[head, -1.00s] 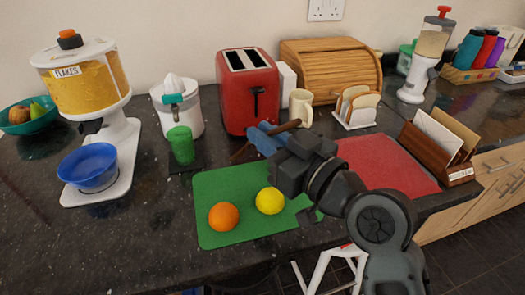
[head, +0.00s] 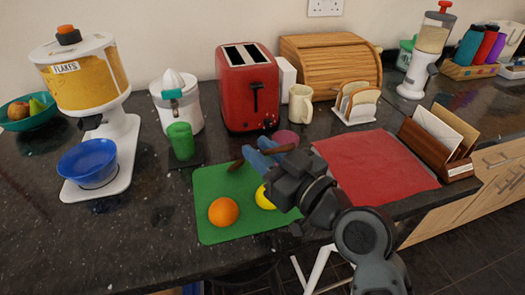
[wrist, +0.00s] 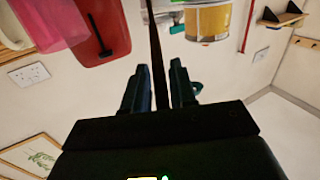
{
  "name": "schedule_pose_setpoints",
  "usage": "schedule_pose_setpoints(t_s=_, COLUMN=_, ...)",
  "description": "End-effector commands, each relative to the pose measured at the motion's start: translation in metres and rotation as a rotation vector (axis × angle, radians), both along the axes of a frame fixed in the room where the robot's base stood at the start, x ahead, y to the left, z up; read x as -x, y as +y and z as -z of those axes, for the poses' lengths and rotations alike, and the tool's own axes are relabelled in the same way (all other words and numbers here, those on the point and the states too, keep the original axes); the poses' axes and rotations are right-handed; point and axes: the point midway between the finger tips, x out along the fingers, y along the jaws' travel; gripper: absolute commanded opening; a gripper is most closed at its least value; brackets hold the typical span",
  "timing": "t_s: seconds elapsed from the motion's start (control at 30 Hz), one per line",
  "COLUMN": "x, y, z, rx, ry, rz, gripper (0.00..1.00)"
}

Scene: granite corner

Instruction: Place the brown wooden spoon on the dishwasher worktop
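The brown wooden spoon (head: 236,165) is in my gripper (head: 265,150), in the air in front of the red toaster and above the back of the green mat. Its dark handle (wrist: 157,55) runs between the two fingers in the wrist view, where my gripper (wrist: 159,85) is shut on it. In the head view the blue fingers hide part of the spoon. The dark speckled granite worktop (head: 130,235) lies below and runs to both sides. I cannot tell which stretch of it is over a dishwasher.
A green mat (head: 213,180) bears an orange (head: 223,212) and a lemon (head: 263,198). Near are a red toaster (head: 240,100), pink item (head: 287,137), cream mug (head: 300,105), green cup (head: 180,140), blue bowl (head: 87,165) and red mat (head: 375,170). The front-left worktop is clear.

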Motion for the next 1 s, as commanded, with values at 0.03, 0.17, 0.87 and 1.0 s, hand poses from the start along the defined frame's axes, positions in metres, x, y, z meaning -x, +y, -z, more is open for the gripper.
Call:
schedule_pose_setpoints(t_s=0.03, x=0.000, y=0.000, z=0.000, rx=0.000, ry=0.000, rz=0.000, gripper=0.31)
schedule_pose_setpoints(t_s=0.17, x=0.000, y=0.000, z=0.000, rx=0.000, ry=0.000, rz=0.000, gripper=0.39)
schedule_pose_setpoints(t_s=0.87, x=0.057, y=-0.050, z=0.001, rx=0.001, ry=0.001, rz=0.003, gripper=0.39)
schedule_pose_setpoints(t_s=1.0, x=0.075, y=-0.065, z=0.000, rx=0.001, ry=0.001, rz=0.002, gripper=0.39)
